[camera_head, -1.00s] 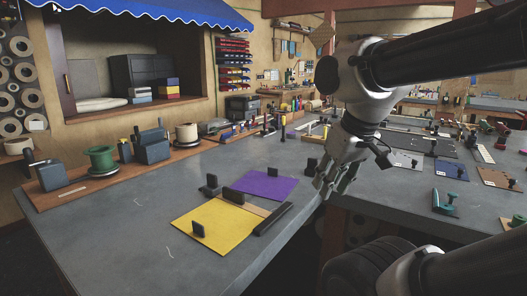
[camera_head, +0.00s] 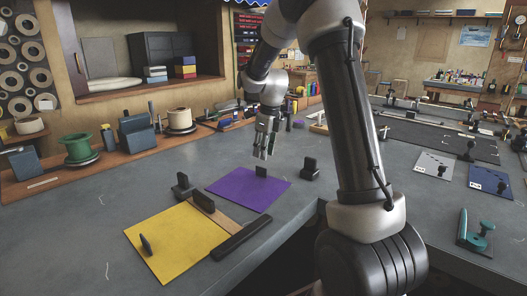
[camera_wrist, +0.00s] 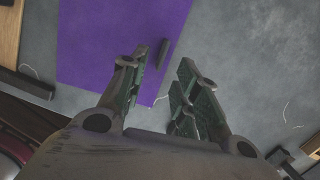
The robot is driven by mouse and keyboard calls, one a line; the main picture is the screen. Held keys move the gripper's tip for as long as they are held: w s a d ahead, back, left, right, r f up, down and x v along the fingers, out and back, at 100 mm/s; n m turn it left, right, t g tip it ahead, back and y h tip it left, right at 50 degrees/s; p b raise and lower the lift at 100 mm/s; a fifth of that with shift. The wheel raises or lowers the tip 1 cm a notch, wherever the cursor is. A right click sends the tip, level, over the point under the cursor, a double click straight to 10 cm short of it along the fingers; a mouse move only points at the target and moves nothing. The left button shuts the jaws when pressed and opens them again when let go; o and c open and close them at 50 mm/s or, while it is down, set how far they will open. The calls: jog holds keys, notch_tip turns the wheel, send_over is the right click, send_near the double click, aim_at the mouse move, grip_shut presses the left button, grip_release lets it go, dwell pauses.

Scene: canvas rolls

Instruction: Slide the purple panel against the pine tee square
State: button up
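The purple panel (camera_head: 237,190) lies flat on the grey table, with a dark upright handle (camera_head: 261,171) near its far edge. The pine tee square (camera_head: 228,220) is a tan strip with a dark upright grip, lying between the purple panel and a yellow panel. A strip of bare table separates it from the purple panel. In the wrist view the purple panel (camera_wrist: 105,45) fills the upper left, and the tee square (camera_wrist: 9,38) shows at the left edge. My gripper (camera_head: 264,150) is open and empty above the purple panel's handle; its fingers (camera_wrist: 158,88) stand apart.
The yellow panel (camera_head: 175,243) lies at the near left with a dark bar (camera_head: 241,239) beside it. Small dark blocks stand left (camera_head: 182,186) and right (camera_head: 310,171) of the purple panel. Spools and bins line the back shelf. The front-left table is clear.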

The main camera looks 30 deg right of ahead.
aim_at(261, 168)
jog(key=shift+m, duration=0.3)
jog(key=f, duration=0.2)
jog(key=w+f, duration=0.1)
jog(key=f, duration=0.5)
jog(key=shift+w+a+f, duration=0.15)
jog(key=shift+w, duration=0.1)
grip_shut()
